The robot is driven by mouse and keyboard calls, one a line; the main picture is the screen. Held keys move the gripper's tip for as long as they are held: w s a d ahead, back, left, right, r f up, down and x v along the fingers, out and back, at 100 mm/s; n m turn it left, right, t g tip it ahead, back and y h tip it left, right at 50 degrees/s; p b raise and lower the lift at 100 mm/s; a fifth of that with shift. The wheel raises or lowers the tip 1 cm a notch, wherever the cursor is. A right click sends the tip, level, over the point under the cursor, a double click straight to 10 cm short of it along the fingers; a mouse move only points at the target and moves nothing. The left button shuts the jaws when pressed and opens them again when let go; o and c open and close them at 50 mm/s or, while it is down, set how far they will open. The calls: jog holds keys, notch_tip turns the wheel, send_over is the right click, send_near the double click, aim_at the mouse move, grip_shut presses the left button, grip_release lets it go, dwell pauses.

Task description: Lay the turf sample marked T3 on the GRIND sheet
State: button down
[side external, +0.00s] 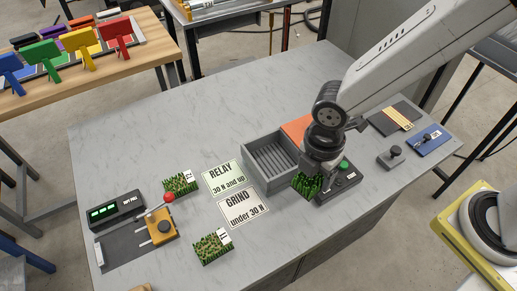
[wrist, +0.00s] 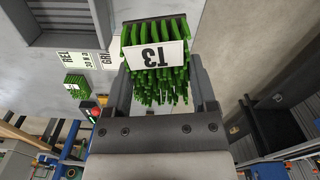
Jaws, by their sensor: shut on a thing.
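My gripper (side external: 312,176) is shut on the turf sample marked T3 (wrist: 160,88), a green tufted block with a white tag. In the wrist view the tag appears upside down and the block sits between the two fingers. In the side view the T3 sample (side external: 305,187) shows under my gripper, beside the black box with a green button; I cannot tell if it touches the table. The GRIND sheet (side external: 244,207), a white card reading "under 30 N", lies bare on the table to the left. It also shows partly in the wrist view (wrist: 106,55).
The RELAY sheet (side external: 223,178) lies behind the GRIND sheet. Two other turf samples lie near, one at the left (side external: 180,184) and one in front (side external: 212,248). A grey ribbed tray (side external: 252,166), the black box (side external: 345,180) and a pull tester (side external: 160,226) stand around.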

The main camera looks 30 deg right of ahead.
jog(key=s+a+f+n, duration=0.2)
jog(key=a, duration=0.2)
send_over(242, 206)
jog(key=s, duration=0.1)
jog(key=f, duration=0.5)
jog(key=d+f, duration=0.1)
jog(key=f, duration=0.1)
jog(key=shift+s+f, duration=0.15)
jog(key=shift+f, duration=0.2)
jog(key=shift+w+a+f, duration=0.3)
jog(key=shift+w+f, duration=0.1)
jog(key=shift+f, duration=0.15)
jog(key=shift+f, duration=0.1)
jog(key=shift+w+a+f, duration=0.1)
jog(key=shift+w+f, duration=0.05)
jog(key=shift+f, duration=0.05)
jog(key=shift+w+f, duration=0.1)
jog(key=shift+f, duration=1.4)
jog(key=shift+f, duration=0.1)
